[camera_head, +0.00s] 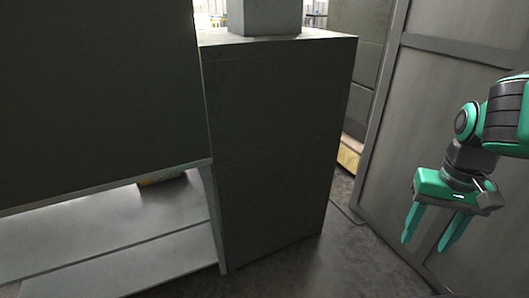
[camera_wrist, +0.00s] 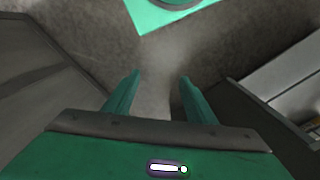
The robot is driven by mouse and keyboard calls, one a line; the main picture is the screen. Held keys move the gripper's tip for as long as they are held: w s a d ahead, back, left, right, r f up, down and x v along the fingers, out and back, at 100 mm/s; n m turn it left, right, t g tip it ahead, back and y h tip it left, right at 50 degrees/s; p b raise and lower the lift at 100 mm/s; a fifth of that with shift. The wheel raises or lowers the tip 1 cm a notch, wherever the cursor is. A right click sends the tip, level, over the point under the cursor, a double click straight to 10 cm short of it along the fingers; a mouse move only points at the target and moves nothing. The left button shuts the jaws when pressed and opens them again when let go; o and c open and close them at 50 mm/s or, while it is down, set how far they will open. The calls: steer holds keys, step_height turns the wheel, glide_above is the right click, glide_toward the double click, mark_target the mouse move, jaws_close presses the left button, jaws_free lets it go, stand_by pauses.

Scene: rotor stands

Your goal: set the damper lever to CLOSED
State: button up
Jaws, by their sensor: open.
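No damper lever shows in either view. My gripper (camera_head: 429,246) is at the right of the head view, green, pointing down, with its two fingers apart and nothing between them. It hangs in front of a grey panelled door or wall, to the right of a grey block. In the wrist view my gripper's fingers (camera_wrist: 156,88) are spread over bare grey floor.
A tall grey block (camera_head: 275,150) stands mid-view, with a lighter post (camera_head: 265,16) on top. A large dark panel (camera_head: 95,90) and pale low ledges (camera_head: 120,250) fill the left. A grey panelled door (camera_head: 430,120) stands right. Floor (camera_head: 330,265) between block and door is clear.

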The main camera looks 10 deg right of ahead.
steer(key=shift+s, duration=0.2)
steer(key=c, duration=0.5)
